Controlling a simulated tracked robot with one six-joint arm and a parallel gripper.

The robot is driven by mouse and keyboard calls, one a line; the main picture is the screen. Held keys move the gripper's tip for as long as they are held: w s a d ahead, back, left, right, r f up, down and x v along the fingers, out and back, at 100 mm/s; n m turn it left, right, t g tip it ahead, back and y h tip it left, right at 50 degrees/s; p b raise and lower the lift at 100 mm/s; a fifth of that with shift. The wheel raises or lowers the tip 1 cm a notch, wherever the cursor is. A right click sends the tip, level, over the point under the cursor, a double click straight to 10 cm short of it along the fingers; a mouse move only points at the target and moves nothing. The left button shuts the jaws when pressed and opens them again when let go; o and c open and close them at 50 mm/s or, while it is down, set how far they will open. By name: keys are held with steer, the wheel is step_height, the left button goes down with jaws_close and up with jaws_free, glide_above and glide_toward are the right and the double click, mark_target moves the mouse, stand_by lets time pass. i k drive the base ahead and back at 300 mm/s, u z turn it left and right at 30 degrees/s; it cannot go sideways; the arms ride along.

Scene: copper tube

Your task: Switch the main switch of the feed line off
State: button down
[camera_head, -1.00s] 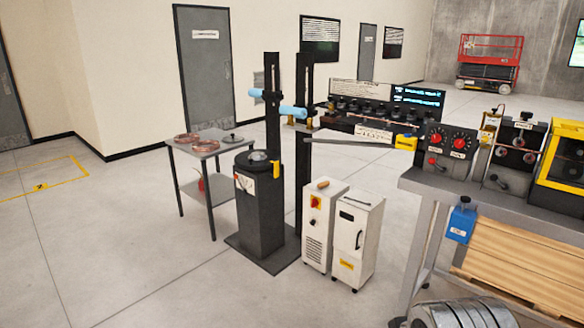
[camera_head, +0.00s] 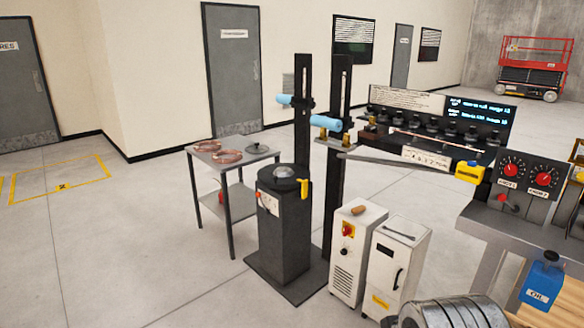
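A red rotary switch on a yellow plate (camera_head: 348,230) is on the upper front of a white cabinet (camera_head: 346,264) right of the black posts. It looks like a main switch, but its label and position are too small to read. A grey control box (camera_head: 527,179) with two red knobs stands on the bench at the right. I cannot tell from the lettering which switch belongs to the feed line. My gripper is not in view.
A second white cabinet (camera_head: 396,268) stands beside the first. Left of them are a black pedestal (camera_head: 284,235) and a small table (camera_head: 205,159) with copper coils. Metal coils (camera_head: 450,314) lie at the lower right by the bench. The floor at the left is clear.

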mark_target(347, 231)
steer(key=u, duration=0.1)
steer(key=i, duration=3)
steer(key=z, duration=0.05)
